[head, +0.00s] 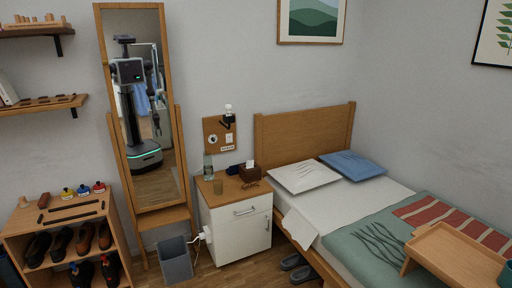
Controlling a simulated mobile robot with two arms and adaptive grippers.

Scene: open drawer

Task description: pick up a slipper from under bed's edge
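A pair of dark grey slippers lies on the wooden floor at the near side of the bed. One slipper (291,262) is just by the bed's edge beside the white cabinet, and the other slipper (302,274) is in front of it, closer to the bottom of the picture. The bed (325,267) has a wooden side rail, and the slippers lie beside and partly below it. How far they reach under the bed I cannot tell. Neither of my grippers is in this view directly.
A white bedside cabinet (232,238) with its drawer shut stands left of the bed. A grey bin (175,262), a tall mirror (150,120) reflecting a robot, and a shoe rack (60,220) stand further left. A wooden bed tray (450,255) rests on the bed.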

